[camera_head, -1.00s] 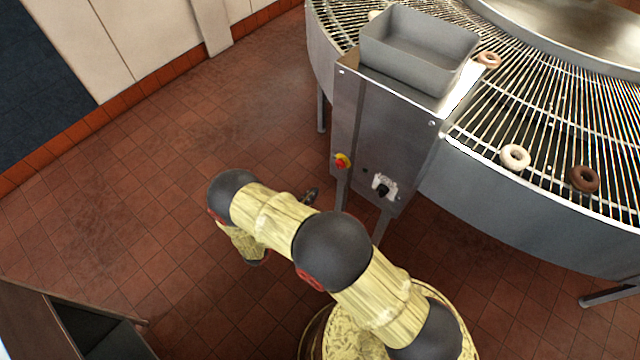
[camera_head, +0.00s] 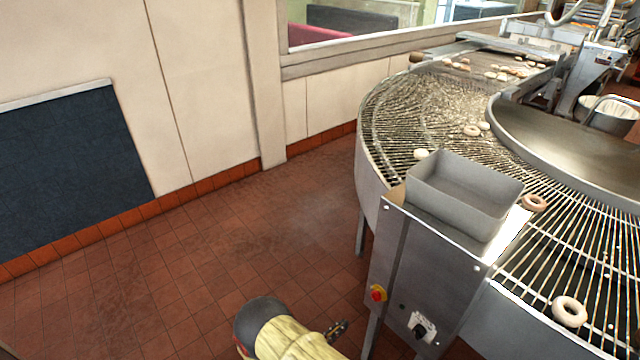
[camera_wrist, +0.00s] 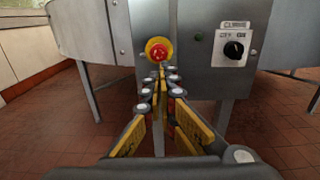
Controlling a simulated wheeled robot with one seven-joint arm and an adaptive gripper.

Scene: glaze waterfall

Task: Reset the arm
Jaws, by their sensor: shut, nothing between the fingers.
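My gripper (camera_wrist: 161,78) is shut and empty in the wrist view, its fingertips meeting just below a red and yellow emergency-stop button (camera_wrist: 161,50) on the conveyor's grey metal control box (camera_wrist: 208,75). I cannot tell if the tips touch the button. In the head view, part of my arm (camera_head: 290,335) shows at the bottom edge, left of the control box, and the small dark piece beside it at the right may be the gripper. The button also shows in the head view (camera_head: 377,293).
A curved wire conveyor (camera_head: 440,110) carries several donuts, with a grey metal bin (camera_head: 465,200) at its near end. A black dial switch (camera_wrist: 234,48) sits right of the button. The red tile floor (camera_head: 180,270) to the left is clear up to the cream wall (camera_head: 200,80).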

